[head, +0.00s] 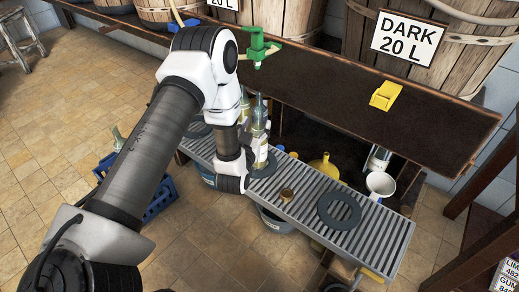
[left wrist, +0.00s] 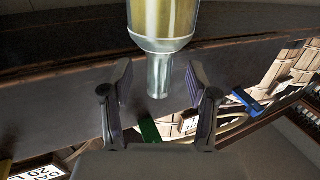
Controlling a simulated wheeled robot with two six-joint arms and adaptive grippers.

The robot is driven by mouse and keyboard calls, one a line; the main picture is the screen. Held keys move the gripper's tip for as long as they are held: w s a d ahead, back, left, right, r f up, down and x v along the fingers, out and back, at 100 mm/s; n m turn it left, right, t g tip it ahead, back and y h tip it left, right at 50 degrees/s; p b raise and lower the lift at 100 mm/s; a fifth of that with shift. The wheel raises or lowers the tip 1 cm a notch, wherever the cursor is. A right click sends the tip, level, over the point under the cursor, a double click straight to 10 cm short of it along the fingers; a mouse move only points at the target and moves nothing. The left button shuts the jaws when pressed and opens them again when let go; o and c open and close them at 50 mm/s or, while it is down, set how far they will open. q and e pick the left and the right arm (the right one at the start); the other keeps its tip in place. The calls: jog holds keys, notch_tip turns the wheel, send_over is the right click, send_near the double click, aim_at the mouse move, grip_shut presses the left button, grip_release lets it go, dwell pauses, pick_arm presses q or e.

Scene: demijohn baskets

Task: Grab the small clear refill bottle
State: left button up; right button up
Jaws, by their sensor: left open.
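A clear glass bottle with a yellowish body (left wrist: 163,22) shows at the top of the left wrist view, its pale neck pointing down in that picture. My left gripper (left wrist: 158,76) is open, with one finger on each side of the neck and a gap visible on both sides. In the head view, bottles (head: 259,115) stand just right of my left wrist, partly hidden by the arm. I cannot tell which of them is the refill bottle. The left fingers are mostly hidden there. My right gripper is not in view.
A slatted metal bench (head: 300,212) holds a dark ring (head: 339,209). Behind it, a dark shelf (head: 330,92) bears a yellow block (head: 385,95) and a green tap-like part (head: 257,46). A blue crate (head: 160,196) stands on the floor at left. A white mug (head: 380,184) is at right.

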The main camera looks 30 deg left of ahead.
aim_at(257, 122)
pick_arm(q)
jog(key=x, duration=0.1)
jog(key=b+x, duration=0.1)
jog(key=x, duration=0.1)
jog(key=shift+f, duration=0.2)
jog(key=shift+w+r, duration=0.1)
grip_shut()
jog(key=shift+r, duration=0.1)
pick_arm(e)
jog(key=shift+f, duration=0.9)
pick_arm(q)
jog(key=shift+r+p, duration=0.1)
jog(key=shift+p, duration=0.2)
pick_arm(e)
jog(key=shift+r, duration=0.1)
